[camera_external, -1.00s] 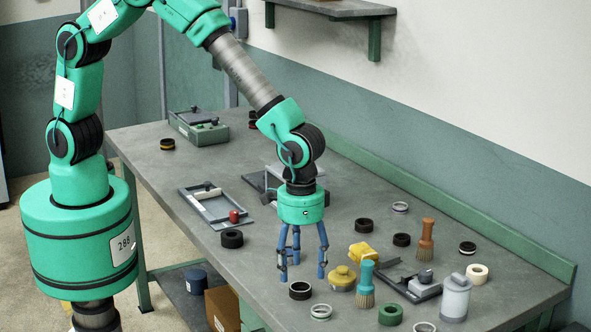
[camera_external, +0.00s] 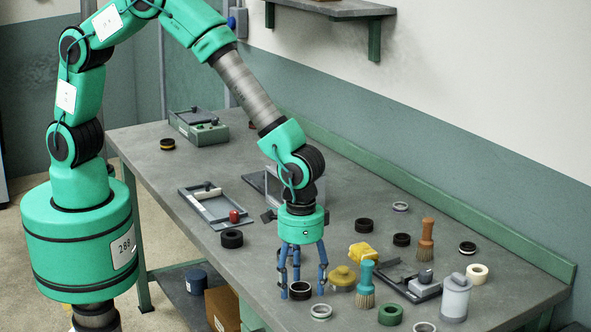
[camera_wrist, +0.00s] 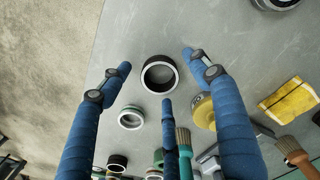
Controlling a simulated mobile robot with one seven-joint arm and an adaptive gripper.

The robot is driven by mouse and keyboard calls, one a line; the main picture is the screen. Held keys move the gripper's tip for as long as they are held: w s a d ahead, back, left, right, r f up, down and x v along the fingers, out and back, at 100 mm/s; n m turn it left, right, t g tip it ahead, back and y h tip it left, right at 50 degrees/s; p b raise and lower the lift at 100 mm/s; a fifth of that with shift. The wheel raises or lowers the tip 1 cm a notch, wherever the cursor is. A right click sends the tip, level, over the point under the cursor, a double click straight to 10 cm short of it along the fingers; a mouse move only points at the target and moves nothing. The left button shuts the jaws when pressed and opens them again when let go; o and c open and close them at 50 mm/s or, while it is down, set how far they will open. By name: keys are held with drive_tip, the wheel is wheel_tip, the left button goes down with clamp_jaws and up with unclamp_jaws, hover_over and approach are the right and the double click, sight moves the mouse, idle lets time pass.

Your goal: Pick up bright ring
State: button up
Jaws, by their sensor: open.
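Bright silver rings lie on the table: one (camera_external: 321,311) just in front of my gripper, one (camera_external: 400,206) farther back and one (camera_external: 424,327) at the near edge. I cannot tell which is the bright ring. My gripper (camera_external: 301,287) points down, three blue fingers spread, open and empty. A black ring with a pale rim (camera_external: 300,291) lies at the fingertips. In the wrist view this ring (camera_wrist: 145,79) lies between the fingers, apart from them, and a silver ring (camera_wrist: 121,117) lies just below it.
A black ring (camera_external: 232,239) and a metal frame (camera_external: 196,202) lie left. Several other rings are scattered to the right.

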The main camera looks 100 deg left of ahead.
drive_tip(key=c, duration=1.3)
drive_tip(key=shift+r, duration=0.15)
drive_tip(key=shift+r, duration=0.55)
wheel_tip(320, 180, up, 2)
drive_tip(key=shift+w+r+p, duration=0.1)
drive_tip(key=shift+r+p, duration=0.05)
drive_tip(key=shift+p, duration=0.25)
drive_tip(key=s+a, duration=0.1)
drive_tip(key=s, duration=0.4)
drive_tip(key=s+a+r+p, duration=0.1)
drive_tip(key=s, duration=0.4)
drive_tip(key=s+a, duration=0.1)
drive_tip(key=s, duration=0.5)
drive_tip(key=shift+r, duration=0.15)
